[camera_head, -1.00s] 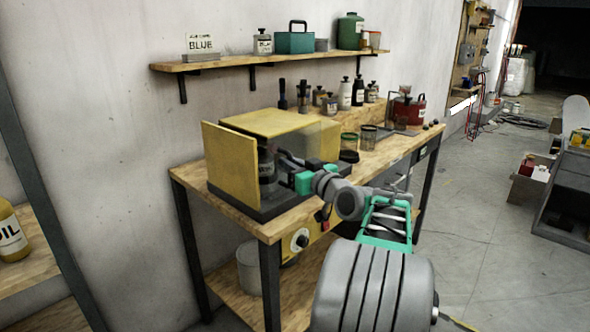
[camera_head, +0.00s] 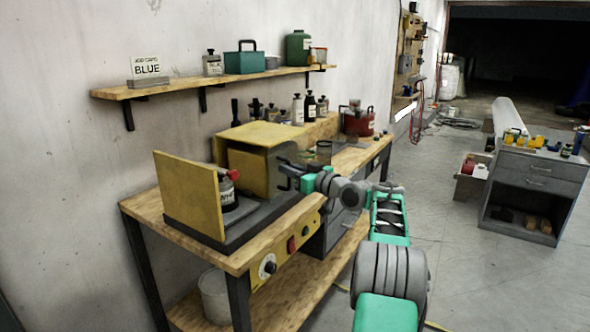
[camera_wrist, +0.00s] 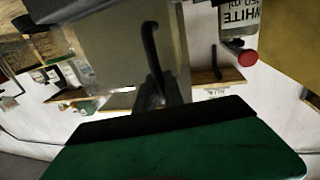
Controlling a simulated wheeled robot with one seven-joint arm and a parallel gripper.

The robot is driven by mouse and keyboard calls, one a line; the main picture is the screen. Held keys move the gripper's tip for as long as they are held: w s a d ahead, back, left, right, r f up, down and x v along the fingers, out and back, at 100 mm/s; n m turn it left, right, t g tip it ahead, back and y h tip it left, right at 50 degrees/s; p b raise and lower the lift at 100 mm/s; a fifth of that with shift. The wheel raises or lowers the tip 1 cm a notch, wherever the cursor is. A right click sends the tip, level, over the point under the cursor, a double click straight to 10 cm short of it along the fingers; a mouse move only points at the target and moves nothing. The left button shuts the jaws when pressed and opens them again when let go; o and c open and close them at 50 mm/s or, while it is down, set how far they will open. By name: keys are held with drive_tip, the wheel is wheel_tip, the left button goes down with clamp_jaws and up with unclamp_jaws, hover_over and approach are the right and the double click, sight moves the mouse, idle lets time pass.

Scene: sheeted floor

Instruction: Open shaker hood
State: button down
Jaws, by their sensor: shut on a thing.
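A gap separates the hood from the upright yellow end panel (camera_head: 188,197) on the left. In the gap a bottle with a red cap (camera_head: 232,193) stands on the dark base (camera_head: 245,222). The wrist view shows the bottle's WHITE label (camera_wrist: 240,18) upside down. My gripper (camera_head: 291,178) is at the hood's front, shut on its dark handle (camera_wrist: 152,60). The exact finger contact is partly hidden by my wrist.
The wooden bench (camera_head: 140,208) carries several small bottles and a red pot (camera_head: 357,121) behind and right of the shaker. A shelf (camera_head: 190,87) hangs above. A grey cabinet (camera_head: 530,190) stands at right, with open floor between.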

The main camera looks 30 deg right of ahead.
drive_tip(key=c, duration=1.5)
unclamp_jaws()
drive_tip(key=shift+o, duration=0.2)
drive_tip(key=v, duration=0.7)
drive_tip(key=shift+s+b, duration=0.35)
drive_tip(key=shift+b, duration=0.1)
drive_tip(key=shift+d, duration=0.1)
